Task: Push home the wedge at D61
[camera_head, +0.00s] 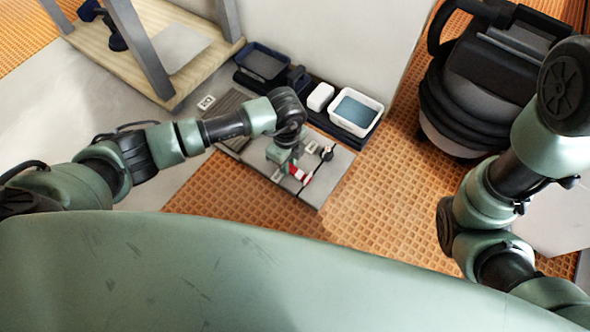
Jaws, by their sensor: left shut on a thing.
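My left arm reaches in from the left and bends down over a grey tiled slab (335,172) on the floor. My left gripper (295,173) is low over the slab's front part. It is shut on a small red and white piece (301,176), partly hidden by the gripper. Whether this piece is the wedge at D61 is too small to tell. Small pale labels lie on the slab, one (311,147) behind the gripper; their writing cannot be read. A small dark and white item (327,154) lies to the right of the gripper. My right gripper is out of view.
Behind the slab stand a white tub of bluish water (369,97), a white block (320,96) and a dark tray (243,78). A black vacuum-like machine (470,85) stands at right. A wooden-based frame (205,72) stands at back left. Orange waffled floor (385,205) in front is clear.

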